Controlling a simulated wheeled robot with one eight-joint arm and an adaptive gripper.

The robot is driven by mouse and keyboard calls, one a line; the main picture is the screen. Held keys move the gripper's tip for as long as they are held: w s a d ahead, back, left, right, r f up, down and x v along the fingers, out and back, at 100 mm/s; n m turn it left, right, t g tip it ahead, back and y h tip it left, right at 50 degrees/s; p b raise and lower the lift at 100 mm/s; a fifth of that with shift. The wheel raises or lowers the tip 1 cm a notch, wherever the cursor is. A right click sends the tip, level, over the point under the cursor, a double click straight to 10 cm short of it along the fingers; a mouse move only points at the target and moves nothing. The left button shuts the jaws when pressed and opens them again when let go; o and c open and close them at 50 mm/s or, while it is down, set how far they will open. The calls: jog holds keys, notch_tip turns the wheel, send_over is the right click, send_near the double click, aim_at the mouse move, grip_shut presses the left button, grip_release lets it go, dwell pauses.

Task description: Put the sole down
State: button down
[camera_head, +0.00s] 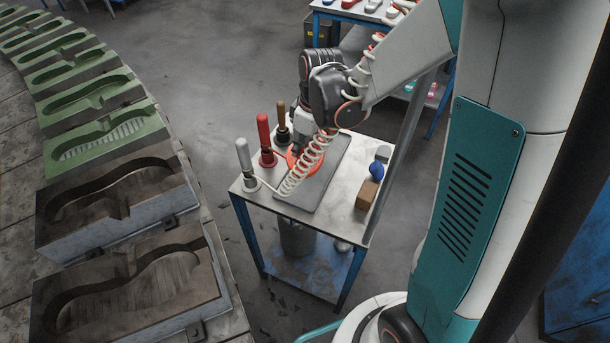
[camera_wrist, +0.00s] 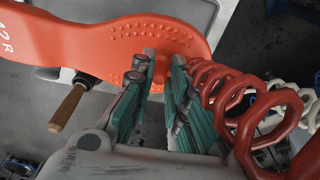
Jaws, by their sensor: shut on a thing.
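The orange-red sole (camera_wrist: 100,42) fills the upper part of the wrist view, with dotted tread and a marking ending in "R" at its left. My gripper (camera_wrist: 163,62) is shut on the sole's edge, with teal-padded fingers on each side. In the head view, the sole (camera_head: 315,160) is mostly hidden behind my wrist and a coiled hose. It is over the grey mat (camera_head: 327,180) on the small table (camera_head: 353,152). I cannot tell whether the sole touches the mat.
White-handled (camera_head: 245,158), red-handled (camera_head: 265,138) and brown-handled (camera_head: 281,120) tools stand at the table's left edge. A brown block (camera_head: 367,194) and a blue bulb (camera_head: 376,170) are at the right. Green moulds (camera_head: 105,140) and dark moulds (camera_head: 135,285) line the left.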

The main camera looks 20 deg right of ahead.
notch_tip(320, 180, down, 10)
jog(key=b, duration=0.3)
jog(key=shift+f, duration=0.1)
jog(key=shift+f, duration=0.1)
jog(key=c, duration=1.6)
grip_release()
jog(key=shift+o, duration=0.2)
jog(key=r+p, duration=0.1)
jog(key=r, duration=0.3)
jog(key=s+r+p, duration=0.1)
jog(key=r, duration=0.3)
jog(key=d+r+p, duration=0.1)
jog(key=r+p, duration=0.1)
jog(key=r, duration=0.2)
jog(key=shift+s+d+r, duration=0.1)
jog(key=shift+s, duration=0.1)
jog(key=s+a+r+m+t+h, duration=0.1)
jog(key=s+r+m+t, duration=0.5)
jog(key=s+r, duration=0.8)
jog(key=shift+s+r+m, duration=0.3)
jog(key=shift+s+m, duration=0.25)
jog(key=shift+m, duration=0.95)
